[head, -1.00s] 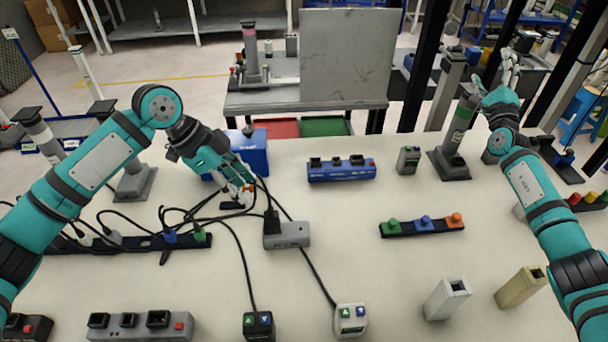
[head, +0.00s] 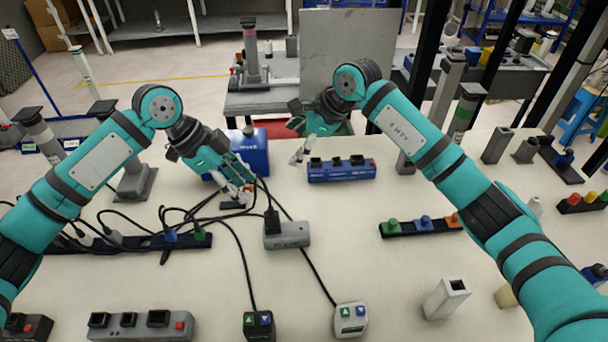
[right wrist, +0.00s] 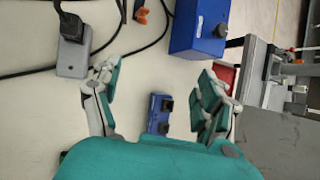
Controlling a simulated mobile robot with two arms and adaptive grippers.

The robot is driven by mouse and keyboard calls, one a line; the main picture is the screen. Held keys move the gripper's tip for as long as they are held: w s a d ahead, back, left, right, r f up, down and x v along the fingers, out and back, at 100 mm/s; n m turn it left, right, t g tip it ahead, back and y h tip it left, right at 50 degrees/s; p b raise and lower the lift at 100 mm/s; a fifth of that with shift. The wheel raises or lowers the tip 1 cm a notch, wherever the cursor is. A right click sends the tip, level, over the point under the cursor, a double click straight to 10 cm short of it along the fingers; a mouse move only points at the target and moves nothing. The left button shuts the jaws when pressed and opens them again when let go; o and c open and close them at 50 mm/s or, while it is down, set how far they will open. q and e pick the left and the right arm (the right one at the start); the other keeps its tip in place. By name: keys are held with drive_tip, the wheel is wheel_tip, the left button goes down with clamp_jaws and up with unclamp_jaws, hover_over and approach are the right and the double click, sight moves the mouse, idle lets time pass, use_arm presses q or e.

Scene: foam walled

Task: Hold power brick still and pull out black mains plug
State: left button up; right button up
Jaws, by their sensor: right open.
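The grey power brick (head: 287,235) lies on the white table near the middle of the head view. The black mains plug (head: 271,220) stands in its left end, with a cable leading away. In the right wrist view the brick (right wrist: 73,55) and plug (right wrist: 70,26) show at upper left. My left gripper (head: 240,194) is low over the table behind the brick, apart from it, near the cables; its finger opening is unclear. My right gripper (head: 294,138) is open and empty, raised behind the brick; its spread fingers also show in the right wrist view (right wrist: 160,80).
A blue box (head: 250,152) stands behind my left gripper. A blue multi-socket unit (head: 342,172) lies right of my right gripper's fingers. Tangled cables run to a dark strip (head: 130,243) at left.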

drive_tip(key=s+a+g+h, duration=0.1)
drive_tip(key=s+g+h, duration=0.15)
drive_tip(key=s, duration=0.45)
drive_tip(key=g+h, duration=0.1)
drive_tip(key=h, duration=0.2)
approach(304, 228)
wheel_tip(304, 228, down, 10)
drive_tip(key=shift+a+f, duration=0.1)
